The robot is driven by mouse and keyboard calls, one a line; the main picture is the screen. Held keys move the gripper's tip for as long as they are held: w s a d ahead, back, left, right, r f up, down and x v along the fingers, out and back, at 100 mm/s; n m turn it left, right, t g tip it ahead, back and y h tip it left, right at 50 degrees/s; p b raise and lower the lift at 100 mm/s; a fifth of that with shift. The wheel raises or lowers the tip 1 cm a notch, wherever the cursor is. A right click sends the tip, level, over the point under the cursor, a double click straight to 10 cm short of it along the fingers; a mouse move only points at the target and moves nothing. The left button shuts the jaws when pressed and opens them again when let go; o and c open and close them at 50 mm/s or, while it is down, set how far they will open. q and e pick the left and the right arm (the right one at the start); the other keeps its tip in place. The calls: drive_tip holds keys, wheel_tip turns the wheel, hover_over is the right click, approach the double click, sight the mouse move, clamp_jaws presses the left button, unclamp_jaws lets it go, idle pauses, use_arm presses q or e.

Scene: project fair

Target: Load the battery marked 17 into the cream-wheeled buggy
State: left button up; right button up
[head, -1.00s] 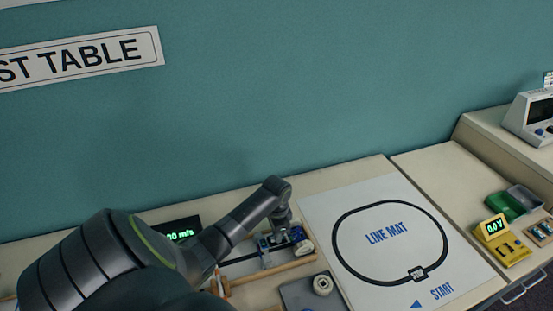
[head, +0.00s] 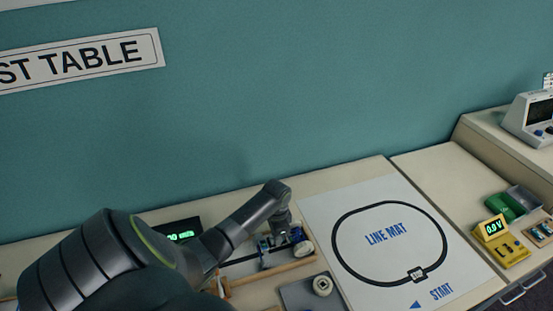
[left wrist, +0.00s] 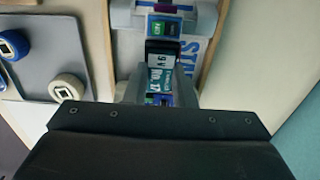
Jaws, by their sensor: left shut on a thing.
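My left gripper (head: 282,228) is at the buggy (head: 297,236) on the test table, in the head view. The buggy has blue parts and a pale wheel at its right end. The left wrist view shows the buggy's grey body (left wrist: 193,22) at the top. Just below is a labelled battery (left wrist: 153,85), with what looks like 17 on it, between the jaws of my left gripper (left wrist: 155,98). The gripper is shut on it. The black wrist housing hides the lower part. I cannot tell how far the battery sits in the buggy. My right gripper is not in view.
Wooden rails (head: 275,273) run beside the buggy. A grey tray (head: 297,293) with a cream wheel (head: 322,285) stands in front. The line mat (head: 385,215) lies flat to the right. A yellow meter (head: 503,243) and a green container (head: 503,206) stand farther right.

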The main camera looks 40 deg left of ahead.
use_arm(q)
drive_tip(key=shift+f+p, duration=0.2)
drive_tip(key=shift+p, duration=0.3)
idle(1.1)
drive_tip(key=o, duration=1.5)
drive_tip(key=shift+c, duration=0.2)
wheel_tip(320, 180, up, 6)
drive_tip(key=p, duration=0.6)
drive_tip(key=shift+p, duration=0.4)
